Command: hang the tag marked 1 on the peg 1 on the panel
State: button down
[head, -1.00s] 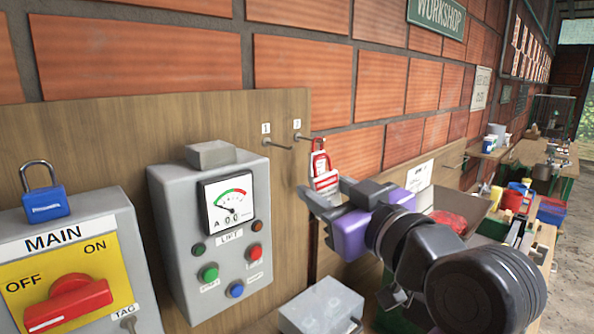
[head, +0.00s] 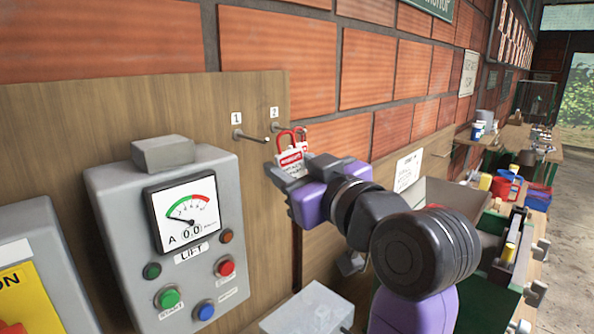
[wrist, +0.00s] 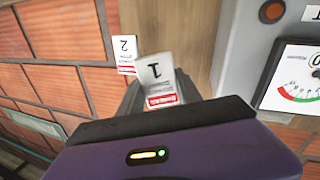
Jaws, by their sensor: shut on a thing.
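My gripper (head: 286,172) is shut on the tag marked 1 (head: 291,157), a white and red tag with a red loop on top. The tag stands up from the fingertips, and its 1 shows in the wrist view (wrist: 160,75). Peg 1 (head: 252,136) sticks out from the wooden panel (head: 215,95) under a small label 1, empty. The held tag is to the right of peg 1 and a little lower, apart from it. Peg 2 (head: 283,127) is partly behind the tag's loop. A tag marked 2 (wrist: 124,52) shows beside the held tag in the wrist view; its support is hidden.
The grey LIFT box (head: 185,240) with gauge and buttons juts out left of and below the pegs. A grey box (head: 307,310) lies low in front. A brick wall (head: 380,65) rises behind. A cluttered bench (head: 510,240) is at right.

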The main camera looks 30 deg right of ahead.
jog(key=shift+w+a+f+b, duration=0.25)
jog(key=shift+w+a, duration=0.05)
jog(key=shift+w, duration=0.6)
jog(key=shift+w+a+f+b, duration=0.2)
jog(key=shift+w+a+b, duration=0.15)
jog(key=shift+w, duration=0.6)
jog(key=shift+w+a+f+b, duration=0.2)
jog(key=shift+w+a+f, duration=0.1)
jog(key=shift+w, duration=0.6)
jog(key=c, duration=0.7)
grip_release()
jog(key=shift+c, duration=0.2)
